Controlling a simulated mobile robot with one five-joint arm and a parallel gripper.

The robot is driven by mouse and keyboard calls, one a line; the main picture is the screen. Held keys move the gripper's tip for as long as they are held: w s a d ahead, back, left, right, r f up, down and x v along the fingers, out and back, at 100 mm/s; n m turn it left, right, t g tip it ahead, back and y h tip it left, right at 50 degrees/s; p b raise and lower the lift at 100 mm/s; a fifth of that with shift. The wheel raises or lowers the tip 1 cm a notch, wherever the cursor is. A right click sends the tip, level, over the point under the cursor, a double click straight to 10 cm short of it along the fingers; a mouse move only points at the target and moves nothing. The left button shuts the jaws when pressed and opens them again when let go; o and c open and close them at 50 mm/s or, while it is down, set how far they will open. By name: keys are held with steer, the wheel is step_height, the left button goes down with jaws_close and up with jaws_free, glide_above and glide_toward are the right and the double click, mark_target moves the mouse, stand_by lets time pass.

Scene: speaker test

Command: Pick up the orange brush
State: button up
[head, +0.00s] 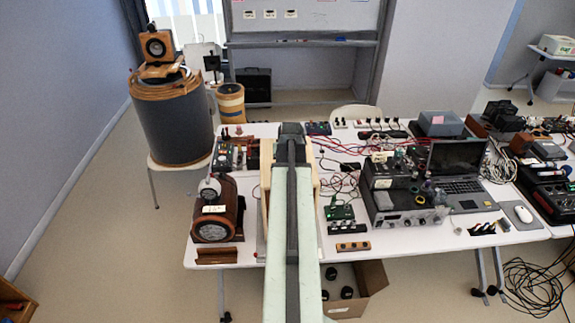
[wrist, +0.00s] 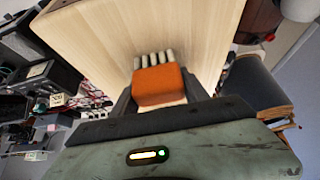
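The orange brush (wrist: 157,87) is a rounded orange block with several pale bristle tufts along its far side. It shows in the wrist view, in front of a light wooden surface. My gripper (wrist: 158,84) has its two dark fingers on either side of the block, with no clear gap at either side. It appears shut on the brush. Whether the brush touches the wooden surface I cannot tell. In the head view my arm covers the middle of the table and hides the brush and the fingers.
Light wood (head: 266,165) shows beside my arm in the head view. Cables lie around. An open carton (head: 373,278) stands below the front edge.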

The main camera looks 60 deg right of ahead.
steer(key=shift+c, duration=0.8)
step_height(320, 180, up, 10)
steer(key=p, duration=1)
steer(key=shift+r, duration=0.1)
